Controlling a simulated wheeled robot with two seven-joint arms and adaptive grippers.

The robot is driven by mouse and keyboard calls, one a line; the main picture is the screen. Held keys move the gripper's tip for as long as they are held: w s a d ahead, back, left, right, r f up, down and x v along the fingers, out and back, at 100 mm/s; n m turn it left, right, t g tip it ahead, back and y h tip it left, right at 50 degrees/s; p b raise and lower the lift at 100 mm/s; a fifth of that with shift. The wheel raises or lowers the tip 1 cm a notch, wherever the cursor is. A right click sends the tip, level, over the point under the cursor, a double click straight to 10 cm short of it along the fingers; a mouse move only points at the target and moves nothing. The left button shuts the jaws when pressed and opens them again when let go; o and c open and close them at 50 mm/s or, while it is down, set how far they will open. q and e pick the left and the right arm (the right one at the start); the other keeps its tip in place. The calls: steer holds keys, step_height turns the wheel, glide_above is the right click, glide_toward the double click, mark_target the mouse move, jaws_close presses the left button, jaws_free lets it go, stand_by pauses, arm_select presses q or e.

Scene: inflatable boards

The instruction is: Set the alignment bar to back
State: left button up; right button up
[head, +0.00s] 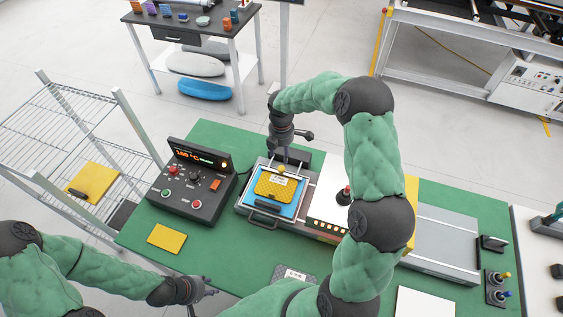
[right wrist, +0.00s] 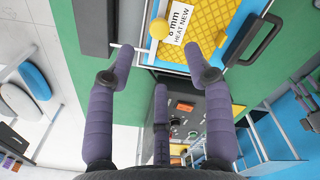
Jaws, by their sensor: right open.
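The work tray (head: 244,200) is in the middle of the green table, with a blue pad (head: 289,208) and a yellow textured piece (head: 272,188) on it. A light bar with a yellow knob (head: 281,169) lies along its back edge; I take this for the alignment bar. The knob also shows in the right wrist view (right wrist: 158,28), beside a label reading "HEAT NEW". My right gripper (head: 293,142) is open above the tray's back side; its spread fingers (right wrist: 172,52) hold nothing. My left gripper (head: 208,287) is open and empty by the table's front edge.
A black control box (head: 191,182) with a lit display stands left of the tray. A yellow sheet (head: 166,239) lies in front of it. A white-topped unit (head: 326,207) stands right of the tray, partly hidden by my right arm. A wire rack (head: 62,125) is at the left.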

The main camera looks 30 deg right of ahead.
mark_target(281, 168)
step_height(281, 168, down, 9)
steer(key=shift+f, duration=0.1)
stand_by(0.3)
